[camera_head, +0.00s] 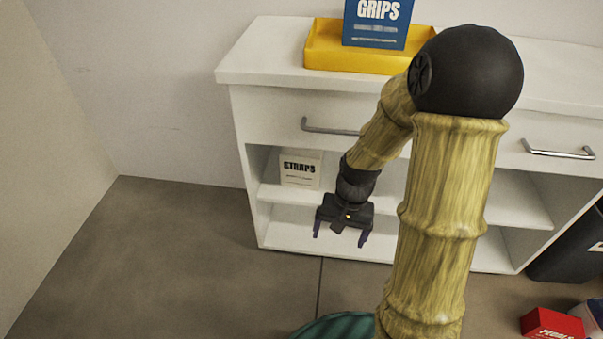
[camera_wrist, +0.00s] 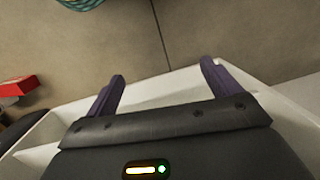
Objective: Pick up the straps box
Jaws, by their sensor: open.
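The straps box (camera_head: 300,169) is a small white box with "STRAPS" in black letters. It stands upright on the cabinet's middle open shelf, near the left side, in the head view. My gripper (camera_head: 340,232) is open and empty in front of the cabinet, to the right of the box and lower in the picture. In the wrist view my gripper (camera_wrist: 160,82) shows two dark purple fingers spread apart with nothing between them. The straps box does not show in the wrist view.
The white cabinet (camera_head: 262,76) has drawers with metal handles (camera_head: 330,127) above open shelves. A yellow tray (camera_head: 325,52) with a blue grips box (camera_head: 376,22) is on top. A red box (camera_head: 550,323) lies at lower right, near a dark bin (camera_head: 572,255). The floor (camera_head: 170,260) at left is clear.

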